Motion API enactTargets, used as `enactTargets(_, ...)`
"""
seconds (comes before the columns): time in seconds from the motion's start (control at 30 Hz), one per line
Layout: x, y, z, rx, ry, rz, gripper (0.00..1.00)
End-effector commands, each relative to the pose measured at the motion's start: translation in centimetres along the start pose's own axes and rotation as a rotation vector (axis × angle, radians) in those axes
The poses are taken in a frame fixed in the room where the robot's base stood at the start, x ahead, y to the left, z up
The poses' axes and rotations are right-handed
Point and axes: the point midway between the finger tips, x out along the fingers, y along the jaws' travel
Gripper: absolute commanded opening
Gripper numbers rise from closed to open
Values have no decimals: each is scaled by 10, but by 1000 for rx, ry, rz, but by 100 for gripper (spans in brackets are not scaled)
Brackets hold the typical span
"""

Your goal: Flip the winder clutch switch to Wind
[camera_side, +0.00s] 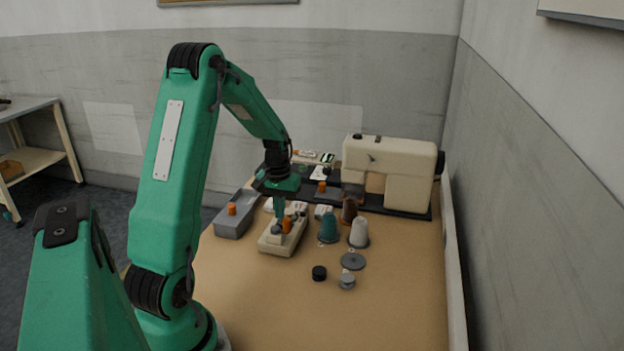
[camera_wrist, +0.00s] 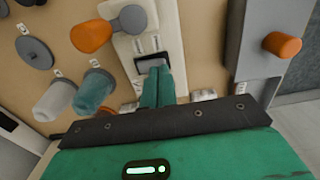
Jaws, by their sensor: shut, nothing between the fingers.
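The cream winder (camera_side: 270,247) stands on the table below my gripper in the side view. Its cream top also fills the upper middle of the wrist view (camera_wrist: 172,22). A grey switch in a dark slot (camera_wrist: 152,61) lies on that top, right at my fingertips. I cannot tell whether they touch it. The fingers hide part of the switch, and its setting and labels cannot be read. My gripper (camera_wrist: 156,72) is shut and empty, pointing down at the winder; it also shows in the side view (camera_side: 279,213).
A grey tray (camera_side: 231,226) with an orange piece stands left of the winder. Teal (camera_side: 328,229) and white (camera_side: 359,233) thread cones stand to its right. A cream sewing machine (camera_side: 400,175) is behind. The table front (camera_side: 300,318) is clear.

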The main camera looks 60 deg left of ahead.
Motion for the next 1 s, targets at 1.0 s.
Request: enactTargets(1.0, 11, 0, 0, 0, 0, 0, 0)
